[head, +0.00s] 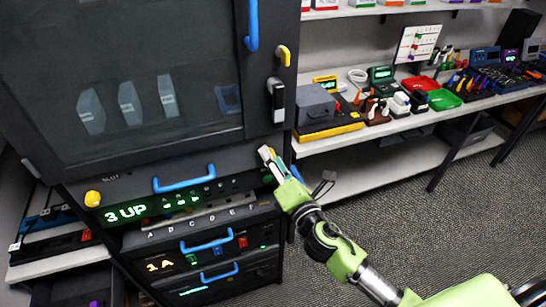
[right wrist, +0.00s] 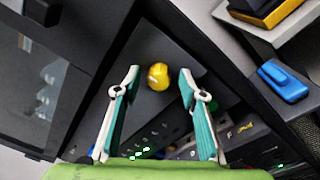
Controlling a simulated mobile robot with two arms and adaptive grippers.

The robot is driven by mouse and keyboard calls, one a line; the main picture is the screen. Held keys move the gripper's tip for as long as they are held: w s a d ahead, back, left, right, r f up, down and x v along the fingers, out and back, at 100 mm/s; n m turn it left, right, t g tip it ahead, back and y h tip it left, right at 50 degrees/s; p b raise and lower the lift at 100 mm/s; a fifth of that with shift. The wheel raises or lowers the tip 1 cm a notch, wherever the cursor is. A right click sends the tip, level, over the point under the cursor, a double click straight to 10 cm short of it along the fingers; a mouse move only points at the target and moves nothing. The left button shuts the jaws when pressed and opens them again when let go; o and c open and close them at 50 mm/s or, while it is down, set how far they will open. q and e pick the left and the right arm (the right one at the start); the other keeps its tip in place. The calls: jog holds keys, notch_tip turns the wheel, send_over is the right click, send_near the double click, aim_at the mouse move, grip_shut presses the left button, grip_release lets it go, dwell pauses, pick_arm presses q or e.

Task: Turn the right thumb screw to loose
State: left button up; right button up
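The right thumb screw (right wrist: 158,76) is a yellow knob on the dark front panel of the cabinet. In the right wrist view it sits between the fingertips of my right gripper (right wrist: 160,80), with a gap on both sides. In the head view my right gripper (head: 268,160) is at the right end of the slot panel and largely hides that screw. The gripper is open and empty. The left thumb screw (head: 93,198) is a yellow knob at the panel's left end. My left gripper is not in view.
A blue handle (head: 184,180) and a green "3 UP" display (head: 125,212) are on the panel. A black door latch (head: 277,100) is above my gripper. A shelf with red (head: 420,84) and green trays (head: 444,99) stands at right; the carpet is open.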

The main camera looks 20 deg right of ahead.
jog(key=shift+w, duration=0.1)
grip_shut()
dwell(0.3)
jog(key=m+b, duration=0.1)
jog(key=m, duration=0.5)
jog(key=m+b, duration=0.1)
jog(key=m, duration=0.5)
jog(key=m+h+b, duration=0.1)
jog(key=m+b, duration=0.1)
jog(key=m, duration=0.4)
jog(key=shift+a+f+m+t, duration=0.1)
jog(key=shift+f+m+t, duration=0.2)
jog(key=shift+t, duration=0.1)
dwell(0.3)
